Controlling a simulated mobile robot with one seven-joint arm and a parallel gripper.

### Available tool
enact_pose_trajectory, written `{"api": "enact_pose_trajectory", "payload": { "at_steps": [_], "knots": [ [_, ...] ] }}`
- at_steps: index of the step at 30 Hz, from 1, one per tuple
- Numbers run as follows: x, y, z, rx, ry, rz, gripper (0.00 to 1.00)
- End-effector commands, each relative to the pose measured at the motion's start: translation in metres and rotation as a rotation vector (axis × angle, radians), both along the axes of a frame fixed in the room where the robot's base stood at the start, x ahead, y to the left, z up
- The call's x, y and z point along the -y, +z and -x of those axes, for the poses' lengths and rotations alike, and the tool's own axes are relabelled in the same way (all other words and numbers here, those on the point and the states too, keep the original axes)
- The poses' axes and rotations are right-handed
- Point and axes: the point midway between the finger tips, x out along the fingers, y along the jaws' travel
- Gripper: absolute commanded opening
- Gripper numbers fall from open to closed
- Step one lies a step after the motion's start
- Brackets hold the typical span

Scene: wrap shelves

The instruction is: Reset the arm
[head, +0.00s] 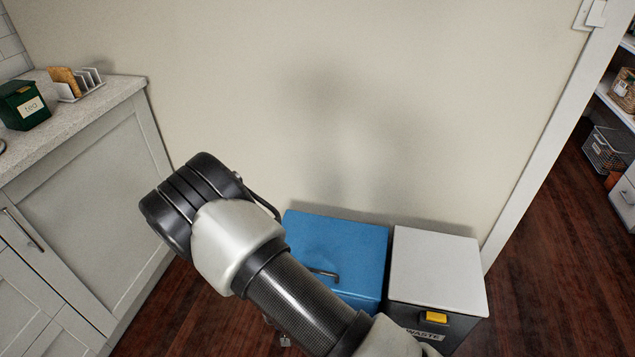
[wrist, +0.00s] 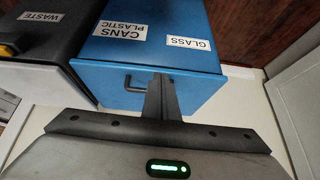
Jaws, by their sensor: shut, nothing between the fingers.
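My arm (head: 237,247) reaches across the lower middle of the head view, bent at a joint in front of the wall and the bins. My gripper (wrist: 162,95) shows in the wrist view with its fingers together and nothing between them. It is in front of the blue recycling bin (wrist: 155,65), beside the bin's dark handle (wrist: 128,84). Whether the fingers touch the bin I cannot tell. In the head view the arm hides part of the blue bin (head: 350,245), and the gripper's fingers cannot be made out there.
A waste bin (head: 437,268) with a white lid stands right of the blue bin. At left is a counter (head: 110,98) with a green tea tin (head: 22,106) and a toast rack (head: 85,85). Wooden floor (head: 560,270) is clear at right, before a doorway with shelves.

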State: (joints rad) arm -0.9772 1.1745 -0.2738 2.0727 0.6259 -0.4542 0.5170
Motion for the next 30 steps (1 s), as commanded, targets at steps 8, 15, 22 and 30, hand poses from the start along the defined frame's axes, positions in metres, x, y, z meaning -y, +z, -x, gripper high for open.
{"api": "enact_pose_trajectory", "payload": {
  "at_steps": [8,15,22,30],
  "knots": [
    [-0.009,0.033,-0.010,-0.039,-0.017,-0.051,0.00],
    [-0.014,0.151,-0.029,-0.142,-0.006,-0.191,0.00],
    [0.020,0.277,-0.024,-0.173,0.074,-0.270,0.00],
    [0.094,0.400,0.026,-0.136,0.183,-0.241,0.00]
  ]
}}
